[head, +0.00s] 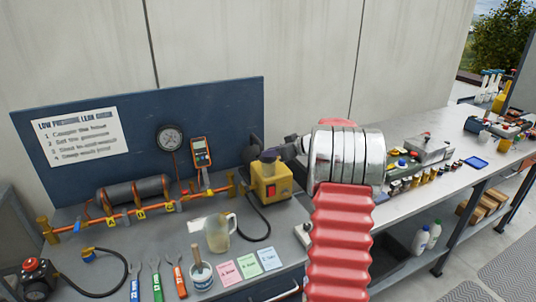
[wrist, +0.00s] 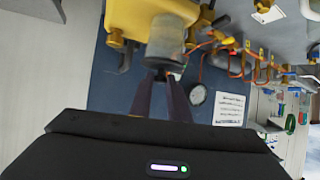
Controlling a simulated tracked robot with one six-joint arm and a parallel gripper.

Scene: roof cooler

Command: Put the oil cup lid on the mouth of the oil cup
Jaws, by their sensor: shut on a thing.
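The yellow pump box (head: 270,184) with a red switch stands on the bench before the blue panel. A grey, see-through oil cup (head: 269,166) is on top of it. The cup also shows in the wrist view (wrist: 168,36), right in front of my fingertips. My gripper (wrist: 162,80) is shut on a small dark part at the end of the cup, which looks like the oil cup lid (wrist: 164,66). In the head view, my gripper (head: 278,152) is beside the cup's top, reaching in from the right. Whether the lid touches the mouth cannot be told.
A jug (head: 220,232), a brush pot (head: 201,275) and coloured cards (head: 248,262) stand or lie at the bench front. A gauge (head: 171,138), a handheld meter (head: 201,152) and an orange pipe rig (head: 135,210) are to the left. My arm hides the bench right of the pump.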

